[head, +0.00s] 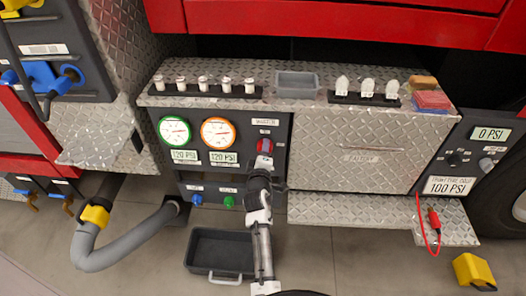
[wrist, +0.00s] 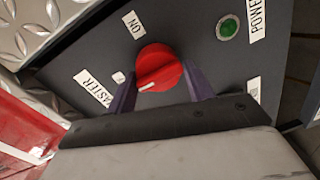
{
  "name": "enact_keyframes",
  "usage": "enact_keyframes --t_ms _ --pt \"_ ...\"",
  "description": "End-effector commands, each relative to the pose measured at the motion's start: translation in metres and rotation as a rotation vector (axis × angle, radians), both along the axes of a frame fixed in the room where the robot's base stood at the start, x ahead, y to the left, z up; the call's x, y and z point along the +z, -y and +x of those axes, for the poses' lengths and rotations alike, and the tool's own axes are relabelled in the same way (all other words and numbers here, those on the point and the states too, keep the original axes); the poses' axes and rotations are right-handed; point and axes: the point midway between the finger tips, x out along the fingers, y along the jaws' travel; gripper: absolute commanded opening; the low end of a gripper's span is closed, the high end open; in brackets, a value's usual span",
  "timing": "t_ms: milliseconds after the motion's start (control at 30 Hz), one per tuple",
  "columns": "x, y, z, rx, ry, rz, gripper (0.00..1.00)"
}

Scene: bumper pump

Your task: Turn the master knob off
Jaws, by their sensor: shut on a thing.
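The red master knob (wrist: 158,65) sits on a dark panel between the two purple fingers of my gripper (wrist: 160,77) in the wrist view. The fingers are shut on its sides. A white mark shows on the knob's lower-left part. A small white tag (wrist: 118,77) lies between the knob and that label. In the head view my gripper (head: 262,162) reaches up to the knob (head: 265,146), just right of the two gauges.
A green button (wrist: 228,27) with a POWER label is to the right of the knob. The green-rimmed gauge (head: 174,131) and orange-rimmed gauge (head: 218,133) are left of my gripper. A dark bin (head: 205,239) stands on the floor, with a grey hose (head: 130,250) beside it.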

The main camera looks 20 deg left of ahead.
Motion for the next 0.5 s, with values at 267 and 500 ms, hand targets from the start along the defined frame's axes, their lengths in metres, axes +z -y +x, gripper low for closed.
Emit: enact_keyframes --t_ms 267,500 --pt "0.0082 0.0041 0.0041 -0.008 0.02 -0.014 0.29" --pt "0.0087 0.0039 0.0041 -0.007 0.021 -0.013 0.53"
